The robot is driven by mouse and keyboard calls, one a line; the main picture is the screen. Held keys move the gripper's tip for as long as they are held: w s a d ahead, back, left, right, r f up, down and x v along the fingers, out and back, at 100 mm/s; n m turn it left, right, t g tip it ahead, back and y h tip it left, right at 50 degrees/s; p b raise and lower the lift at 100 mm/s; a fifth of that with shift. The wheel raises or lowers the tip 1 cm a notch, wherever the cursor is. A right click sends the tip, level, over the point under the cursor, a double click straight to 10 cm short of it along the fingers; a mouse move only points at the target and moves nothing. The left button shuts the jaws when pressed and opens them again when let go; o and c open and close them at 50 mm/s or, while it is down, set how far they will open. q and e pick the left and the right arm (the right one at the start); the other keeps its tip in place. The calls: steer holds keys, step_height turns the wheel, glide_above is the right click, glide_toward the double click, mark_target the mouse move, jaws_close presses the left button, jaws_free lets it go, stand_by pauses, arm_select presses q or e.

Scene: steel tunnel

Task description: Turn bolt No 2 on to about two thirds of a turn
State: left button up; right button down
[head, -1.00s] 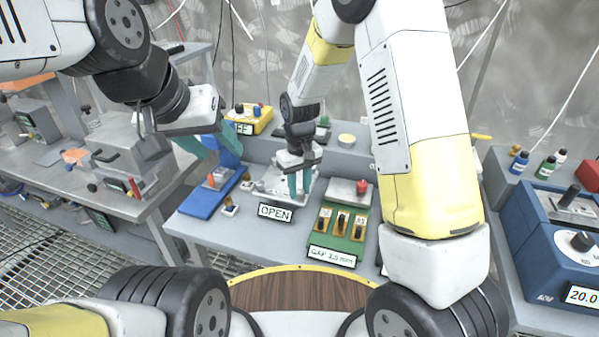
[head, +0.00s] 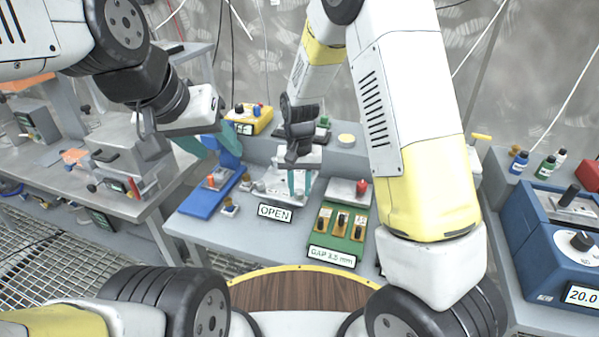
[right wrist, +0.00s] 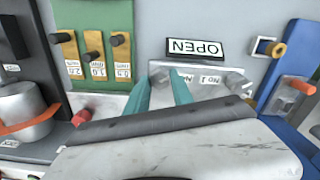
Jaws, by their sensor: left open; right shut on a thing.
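The pale metal plate (head: 268,187) with bolts lies behind the OPEN sign (head: 275,213) on the bench. In the right wrist view the plate carries a "No 1" label (right wrist: 208,78) beside one bolt (right wrist: 238,83). Another bolt head (right wrist: 160,73) shows between the teal fingers of my right gripper (right wrist: 162,88); its own label is hidden. My right gripper (head: 299,184) is shut on this bolt, which I take for bolt No 2. My left gripper (head: 207,149) is open and empty, above and left of the plate, near a blue stand.
A green gap block (head: 338,238) with several gauges stands right of the plate. A part with a red knob (head: 361,187) sits behind it. The blue stand (head: 200,203) is at the left, a yellow switch box (head: 250,118) behind. A blue dial machine (head: 555,245) fills the right.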

mark_target(299, 190)
stand_by(0.3)
steer(key=c, duration=1.1)
jaws_free()
step_height(299, 190, up, 7)
steer(key=shift+f, duration=0.1)
steer(key=shift+r, duration=0.5)
